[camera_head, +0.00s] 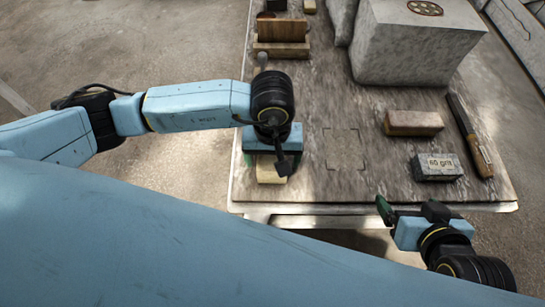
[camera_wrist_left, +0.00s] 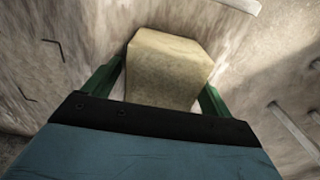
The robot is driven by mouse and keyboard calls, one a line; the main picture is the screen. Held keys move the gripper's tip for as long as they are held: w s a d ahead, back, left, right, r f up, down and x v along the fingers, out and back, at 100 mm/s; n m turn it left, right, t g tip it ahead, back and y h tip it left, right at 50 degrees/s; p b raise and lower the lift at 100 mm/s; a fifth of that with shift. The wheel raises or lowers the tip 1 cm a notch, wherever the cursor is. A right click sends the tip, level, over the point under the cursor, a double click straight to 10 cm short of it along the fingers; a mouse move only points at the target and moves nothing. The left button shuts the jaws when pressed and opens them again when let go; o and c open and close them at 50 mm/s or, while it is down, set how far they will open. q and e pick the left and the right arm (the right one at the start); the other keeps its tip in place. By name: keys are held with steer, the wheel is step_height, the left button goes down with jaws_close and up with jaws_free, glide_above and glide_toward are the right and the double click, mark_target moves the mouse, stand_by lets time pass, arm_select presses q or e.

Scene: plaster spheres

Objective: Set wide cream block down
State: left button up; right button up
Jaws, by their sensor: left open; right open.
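The wide cream block (camera_head: 270,171) is at the left front of the table (camera_head: 315,190), partly hidden under my left gripper in the head view. In the left wrist view the cream block (camera_wrist_left: 165,68) lies between the green fingers of my left gripper (camera_wrist_left: 160,85), which is open around it. My left gripper (camera_head: 268,160) also shows in the head view, low over the block. Whether the fingers touch the block's sides, I cannot tell. My right gripper (camera_head: 388,211) is open and empty near the table's front edge, at the right.
A marked rectangle (camera_head: 343,149) lies bare right of the block. A tan block (camera_head: 413,122), a grey "60 grit" block (camera_head: 436,167) and a brown-handled tool (camera_head: 469,135) are on the right. A big stone block (camera_head: 415,45) and a wooden holder (camera_head: 282,38) stand behind.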

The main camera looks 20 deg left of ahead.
arm_select(q)
steer(key=shift+c, duration=0.5)
steer(key=c, duration=1.5)
steer(key=shift+c, duration=0.5)
steer(key=shift+r, duration=0.1)
